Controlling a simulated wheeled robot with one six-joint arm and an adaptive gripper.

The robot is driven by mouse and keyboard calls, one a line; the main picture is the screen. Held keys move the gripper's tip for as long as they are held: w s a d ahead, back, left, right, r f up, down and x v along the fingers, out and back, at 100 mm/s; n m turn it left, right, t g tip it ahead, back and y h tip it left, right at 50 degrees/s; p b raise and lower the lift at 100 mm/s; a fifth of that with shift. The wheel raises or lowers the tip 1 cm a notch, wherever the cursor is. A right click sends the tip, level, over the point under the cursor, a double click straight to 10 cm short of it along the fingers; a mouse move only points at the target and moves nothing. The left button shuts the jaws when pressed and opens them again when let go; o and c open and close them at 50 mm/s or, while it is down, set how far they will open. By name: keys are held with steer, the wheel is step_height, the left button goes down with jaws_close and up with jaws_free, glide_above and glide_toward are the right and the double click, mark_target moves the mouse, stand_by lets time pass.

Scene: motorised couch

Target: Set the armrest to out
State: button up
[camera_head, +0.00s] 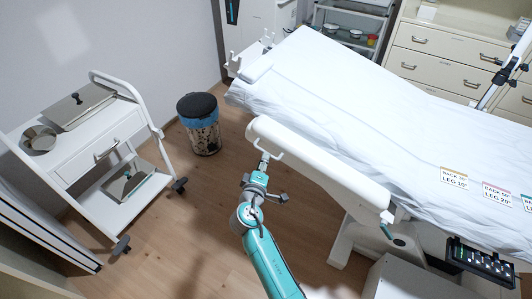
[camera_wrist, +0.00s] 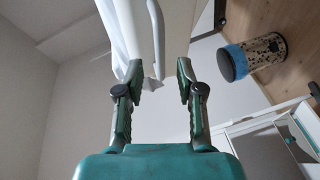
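The armrest (camera_head: 320,165) is a long white padded bar along the near side of the white couch (camera_head: 330,85). A thin white loop handle (camera_head: 277,152) hangs at its far left end. My gripper (camera_head: 264,160) is at that end, just below the bar and close to the handle. In the wrist view my gripper (camera_wrist: 159,76) is open, with its two green-grey fingers apart. The white armrest (camera_wrist: 132,25) and a thin white bar (camera_wrist: 156,40) reach down toward the gap between the fingertips. I cannot tell whether they touch a finger.
A white trolley (camera_head: 105,150) stands at the left and a black-lidded bin (camera_head: 200,125) behind my gripper. A control panel (camera_head: 480,262) hangs at the couch's near right. Drawers (camera_head: 440,60) stand at the back. The wooden floor (camera_head: 180,225) left of my arm is clear.

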steer(key=shift+x, duration=2.6)
jaws_close()
